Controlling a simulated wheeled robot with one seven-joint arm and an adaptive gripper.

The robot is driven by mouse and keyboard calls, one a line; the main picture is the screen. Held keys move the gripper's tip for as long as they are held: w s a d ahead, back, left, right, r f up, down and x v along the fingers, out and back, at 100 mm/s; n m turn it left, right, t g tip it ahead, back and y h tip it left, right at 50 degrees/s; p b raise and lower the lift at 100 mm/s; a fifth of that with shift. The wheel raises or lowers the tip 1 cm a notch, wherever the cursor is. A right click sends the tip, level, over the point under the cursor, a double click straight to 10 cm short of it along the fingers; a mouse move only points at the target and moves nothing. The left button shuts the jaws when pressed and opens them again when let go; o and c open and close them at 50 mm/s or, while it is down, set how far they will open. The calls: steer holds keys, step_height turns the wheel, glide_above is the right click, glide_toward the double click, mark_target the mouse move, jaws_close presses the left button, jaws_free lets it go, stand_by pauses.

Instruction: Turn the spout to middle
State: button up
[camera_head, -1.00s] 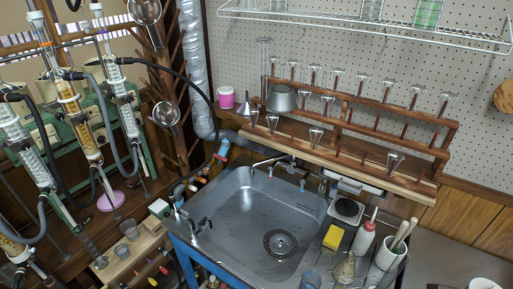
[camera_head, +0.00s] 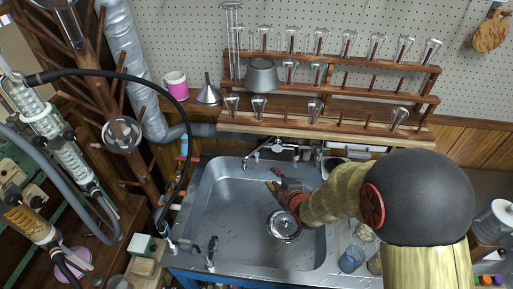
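The metal sink (camera_head: 215,208) stands against the back wall with a round drain in its basin. Its tap is at the back rim. The thin spout (camera_head: 257,153) angles to the left and forward over the back left part of the basin. My arm reaches in from the lower right over the sink. My gripper (camera_head: 275,180), small and dark with reddish parts, is over the basin, in front of and a little right of the spout. It looks apart from the spout. Its fingers are too small and dark to tell whether they are open.
A wooden rack (camera_head: 345,100) with several upturned glasses hangs behind the sink. A pink mug (camera_head: 176,86) and a funnel (camera_head: 208,92) stand left of it. Glass columns and a black hose (camera_head: 150,82) crowd the left. A blue cup (camera_head: 351,259) is at the front right.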

mark_target(257, 148)
step_height(257, 148, up, 7)
steer(key=w+a+n+t+y, duration=0.2)
steer(key=w+a+n+t, duration=0.1)
steer(key=n, duration=0.2)
steer(key=shift+n, duration=0.3)
steer(key=shift+r+b+x, duration=0.15)
steer(key=shift+b+x, duration=0.35)
steer(key=shift+x, duration=1.35)
steer(key=shift+r+b+x, duration=0.2)
steer(key=shift+b+x, duration=0.3)
steer(key=shift+x, duration=1.4)
steer(key=shift+c, duration=0.9)
jaws_close()
